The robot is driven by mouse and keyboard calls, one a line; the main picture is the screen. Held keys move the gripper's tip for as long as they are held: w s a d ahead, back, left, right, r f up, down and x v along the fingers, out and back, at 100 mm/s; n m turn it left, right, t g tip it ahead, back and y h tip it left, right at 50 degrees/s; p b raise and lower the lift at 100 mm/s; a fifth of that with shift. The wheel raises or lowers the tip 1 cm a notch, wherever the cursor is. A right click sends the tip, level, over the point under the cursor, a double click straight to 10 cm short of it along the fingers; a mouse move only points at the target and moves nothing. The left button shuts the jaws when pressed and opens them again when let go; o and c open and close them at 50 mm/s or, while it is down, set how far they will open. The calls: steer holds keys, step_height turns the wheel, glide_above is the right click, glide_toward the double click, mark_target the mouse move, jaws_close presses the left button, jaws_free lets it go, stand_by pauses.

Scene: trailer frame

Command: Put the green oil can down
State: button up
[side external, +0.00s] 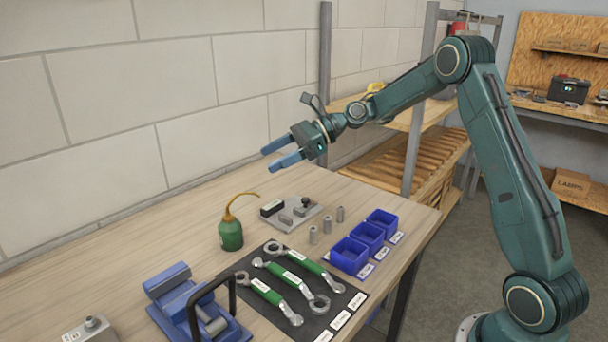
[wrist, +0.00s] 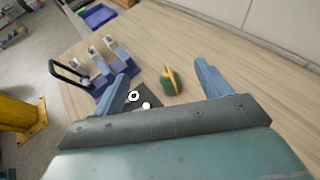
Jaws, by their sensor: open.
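The green oil can (side external: 231,236) stands upright on the wooden workbench (side external: 165,226), its thin curved brass spout pointing up and to the right in the side external view. In the wrist view the oil can (wrist: 170,81) shows beyond and between my blue fingers, apart from both. My gripper (side external: 269,159) is open and empty, well above the bench and up and to the right of the can in the side external view. Both fingers also show spread in the wrist view (wrist: 161,75).
A grey plate with metal parts (side external: 290,213) lies right of the can. Blue bins (side external: 349,256) stand at the bench's right edge. Green-handled wrenches (side external: 282,274) lie on a dark mat in front. A blue vise (side external: 180,295) is front left. A block wall (side external: 110,110) runs behind.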

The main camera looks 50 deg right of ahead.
glide_toward(230, 234)
steer(key=d, duration=0.4)
steer(key=shift+w+d+f, duration=0.1)
steer(key=shift+w+f, duration=0.15)
steer(key=shift+x, duration=4.3)
steer(key=shift+x, duration=2.6)
steer(key=shift+f, duration=0.15)
